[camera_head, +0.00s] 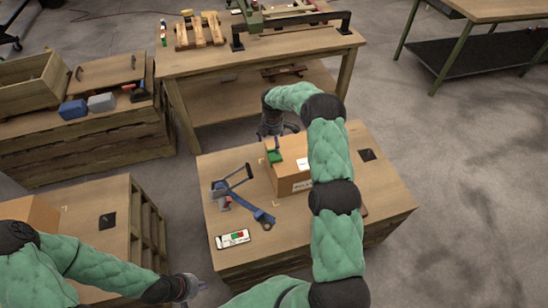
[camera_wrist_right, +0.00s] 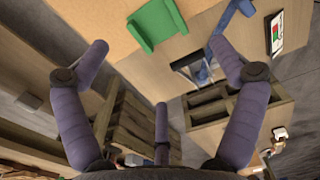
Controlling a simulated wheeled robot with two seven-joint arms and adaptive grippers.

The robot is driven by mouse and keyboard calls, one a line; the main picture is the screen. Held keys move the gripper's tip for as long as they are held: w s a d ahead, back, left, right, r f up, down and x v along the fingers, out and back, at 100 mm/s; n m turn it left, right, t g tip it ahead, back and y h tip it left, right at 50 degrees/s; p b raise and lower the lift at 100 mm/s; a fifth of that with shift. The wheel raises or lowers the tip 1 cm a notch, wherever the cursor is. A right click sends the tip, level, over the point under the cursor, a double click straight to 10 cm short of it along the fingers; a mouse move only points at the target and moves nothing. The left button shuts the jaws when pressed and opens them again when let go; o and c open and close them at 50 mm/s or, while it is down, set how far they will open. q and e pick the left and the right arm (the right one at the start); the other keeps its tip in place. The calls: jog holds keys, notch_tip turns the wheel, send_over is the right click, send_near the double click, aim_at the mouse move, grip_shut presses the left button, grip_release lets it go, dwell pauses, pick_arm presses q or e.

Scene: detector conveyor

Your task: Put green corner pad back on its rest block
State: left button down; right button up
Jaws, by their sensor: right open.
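The green corner pad (camera_head: 274,156) sits on the top edge of a cardboard box (camera_head: 290,182), near its far left corner. In the right wrist view the L-shaped pad (camera_wrist_right: 157,22) lies at the box's edge, beyond the fingers. My right gripper (camera_wrist_right: 162,62) is open with its purple fingers spread and nothing between them. In the head view the right gripper (camera_head: 272,128) is just behind the box, apart from the pad and partly hidden by its own arm. My left gripper (camera_head: 190,288) is at the lower left, beside the table; its fingers are unclear. I cannot make out the rest block.
A blue-handled tool (camera_head: 258,214) and a card with red and green marks (camera_head: 233,239) lie on the table (camera_head: 213,166) left of the box. A black square (camera_head: 367,154) is at right. Behind stands a workbench (camera_head: 170,59).

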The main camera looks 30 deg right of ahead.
aim_at(274, 157)
jog(key=f, duration=0.4)
jog(key=f+b, duration=0.1)
jog(key=f, duration=0.4)
jog(key=shift+s+d+f, duration=0.1)
jog(key=shift+d+f, duration=0.05)
jog(key=shift+d, duration=0.05)
jog(key=c, duration=1.3)
